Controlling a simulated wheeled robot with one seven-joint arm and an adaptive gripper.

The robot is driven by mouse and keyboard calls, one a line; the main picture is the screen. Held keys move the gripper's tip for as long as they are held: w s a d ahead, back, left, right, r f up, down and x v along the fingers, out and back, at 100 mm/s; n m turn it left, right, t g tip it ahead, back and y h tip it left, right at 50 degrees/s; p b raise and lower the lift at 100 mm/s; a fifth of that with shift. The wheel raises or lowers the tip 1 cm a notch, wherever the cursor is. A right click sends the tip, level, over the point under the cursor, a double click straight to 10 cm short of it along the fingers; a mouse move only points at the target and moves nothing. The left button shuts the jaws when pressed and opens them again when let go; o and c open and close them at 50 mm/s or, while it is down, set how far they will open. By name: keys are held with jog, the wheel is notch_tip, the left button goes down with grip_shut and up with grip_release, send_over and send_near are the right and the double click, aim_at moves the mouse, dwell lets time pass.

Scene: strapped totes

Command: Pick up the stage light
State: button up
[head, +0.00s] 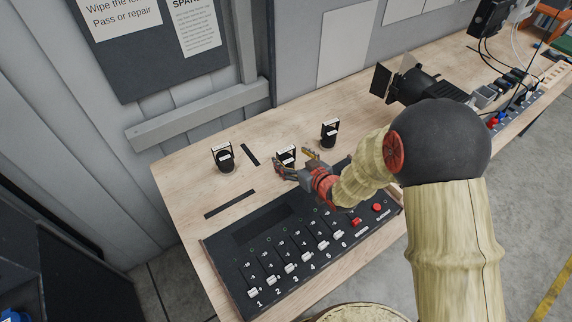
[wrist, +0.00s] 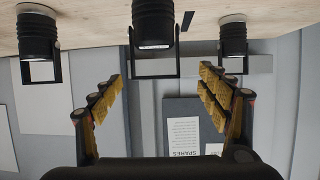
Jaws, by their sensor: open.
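Three small black stage lights with U-shaped yokes and white labels stand on the wooden bench: the left one (head: 223,157), the middle one (head: 285,155) and the right one (head: 329,133). My gripper (head: 292,164) is open at the middle light and partly hides it in the head view. In the wrist view, which is upside down, the middle light (wrist: 153,25) lies ahead between the lines of my open fingers (wrist: 160,80), with nothing held. The other two lights (wrist: 39,35) (wrist: 233,36) stand either side. I cannot tell if the fingers touch the light.
A black mixing console (head: 262,268) with faders lies at the bench's front, below my gripper. A larger black lamp with flaps (head: 415,85) stands to the right, near cables and plugs. Dark strips (head: 230,204) mark the bench (head: 180,190). A wall stands behind.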

aim_at(286, 149)
jog(key=x, duration=0.5)
jog(key=shift+w+d+r, duration=0.2)
jog(key=shift+w+d, duration=0.05)
jog(key=c, duration=0.4)
grip_shut()
jog(key=shift+r, duration=0.1)
dwell(0.5)
